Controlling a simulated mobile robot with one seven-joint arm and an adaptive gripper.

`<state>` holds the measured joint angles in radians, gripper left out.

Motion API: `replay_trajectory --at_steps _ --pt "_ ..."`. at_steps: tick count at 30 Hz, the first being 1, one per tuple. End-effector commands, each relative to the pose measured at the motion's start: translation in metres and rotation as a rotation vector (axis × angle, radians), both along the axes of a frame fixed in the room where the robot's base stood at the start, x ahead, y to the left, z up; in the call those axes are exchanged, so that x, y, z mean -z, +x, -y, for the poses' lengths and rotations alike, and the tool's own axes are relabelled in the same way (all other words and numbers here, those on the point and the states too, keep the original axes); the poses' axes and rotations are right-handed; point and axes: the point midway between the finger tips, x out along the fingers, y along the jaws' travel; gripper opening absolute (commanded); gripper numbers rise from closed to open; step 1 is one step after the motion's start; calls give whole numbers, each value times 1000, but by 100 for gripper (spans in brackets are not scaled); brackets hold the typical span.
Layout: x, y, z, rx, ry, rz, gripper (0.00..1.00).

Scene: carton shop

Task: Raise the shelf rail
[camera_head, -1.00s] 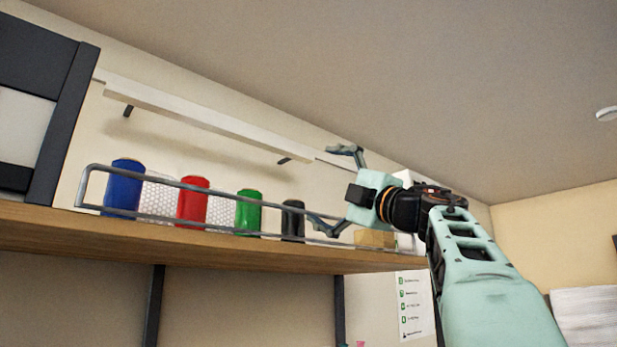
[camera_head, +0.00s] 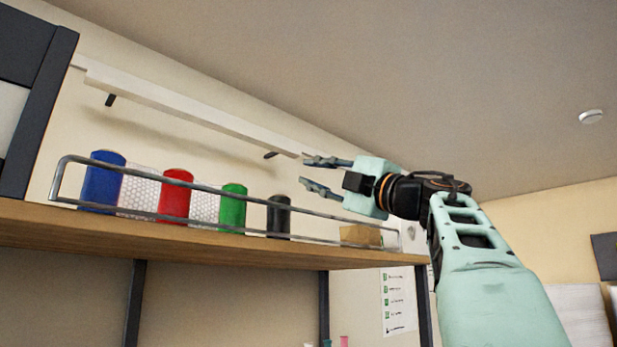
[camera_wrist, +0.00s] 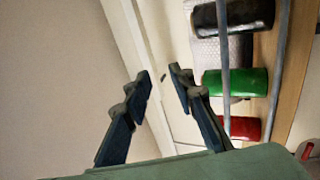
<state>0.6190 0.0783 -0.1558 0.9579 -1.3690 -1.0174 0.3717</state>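The shelf rail (camera_head: 206,188) is a grey metal frame with an upper and a lower bar. It runs along the front of the wooden shelf (camera_head: 240,252), before the coloured cylinders. My gripper (camera_head: 308,172) is partly open and empty, above the upper bar toward the rail's right part, its fingers pointing left. I cannot tell the depth between them. In the wrist view the two fingertips of my gripper (camera_wrist: 161,78) are apart with nothing between them. The rail's bars (camera_wrist: 226,60) pass to their right, apart from the fingers.
Blue (camera_head: 102,182), red (camera_head: 174,197), green (camera_head: 232,208) and black (camera_head: 278,217) cylinders stand behind the rail, with bubble wrap between some. A small cardboard box (camera_head: 360,236) sits at the right. A white ledge (camera_head: 190,108) runs along the wall above. A dark frame (camera_head: 40,110) stands at left.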

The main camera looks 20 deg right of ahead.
Motion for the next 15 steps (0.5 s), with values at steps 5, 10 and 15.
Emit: replay_trajectory --at_steps 5,10,15 --pt "0 -11 7 3 1 -4 24" --pt "-1 -21 11 3 1 -6 24" --pt "-3 -32 15 4 2 -6 24"
